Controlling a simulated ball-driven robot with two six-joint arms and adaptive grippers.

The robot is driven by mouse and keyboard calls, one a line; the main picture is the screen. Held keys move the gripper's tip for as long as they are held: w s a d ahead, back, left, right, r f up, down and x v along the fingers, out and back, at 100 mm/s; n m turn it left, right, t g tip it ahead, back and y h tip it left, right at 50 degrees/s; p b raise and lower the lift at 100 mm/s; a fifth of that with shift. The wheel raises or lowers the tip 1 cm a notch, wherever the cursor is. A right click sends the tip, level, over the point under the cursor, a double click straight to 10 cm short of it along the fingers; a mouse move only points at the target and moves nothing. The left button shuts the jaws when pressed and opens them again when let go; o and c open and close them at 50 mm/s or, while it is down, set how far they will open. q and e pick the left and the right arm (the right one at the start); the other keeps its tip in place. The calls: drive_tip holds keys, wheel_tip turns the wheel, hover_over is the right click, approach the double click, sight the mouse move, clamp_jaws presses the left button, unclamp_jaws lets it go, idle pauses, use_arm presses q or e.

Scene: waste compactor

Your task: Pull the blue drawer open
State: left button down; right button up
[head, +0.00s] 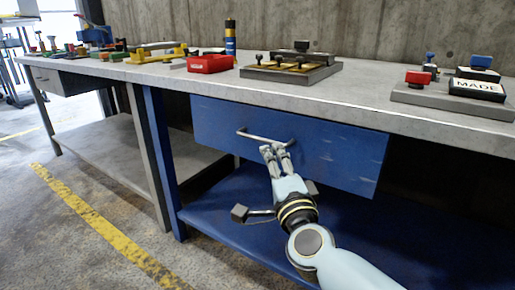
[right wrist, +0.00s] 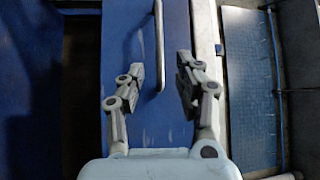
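The blue drawer (head: 330,150) is under the grey workbench top, and its front looks about level with the bench edge. Its metal bar handle (head: 262,138) is on the front, left of the middle. My right gripper (head: 274,150) is at the handle, with its fingers pointing at the drawer front. In the right wrist view, my right gripper (right wrist: 160,75) is open. The end of the handle (right wrist: 159,40) lies between the two fingertips, with a gap on each side. The left gripper is not in view.
The grey bench top (head: 375,100) holds a red bin (head: 211,64), a grey fixture plate (head: 290,72) and a stamp block (head: 477,88) marked MADE. A blue lower shelf (head: 225,215) lies under the drawer. The floor at left is free, with a yellow line (head: 110,235).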

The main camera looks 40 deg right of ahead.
sight(264, 141)
drive_tip(key=x, duration=0.8)
drive_tip(key=shift+w+d, duration=0.2)
drive_tip(key=shift+w, duration=0.1)
clamp_jaws()
drive_tip(key=shift+f, duration=0.1)
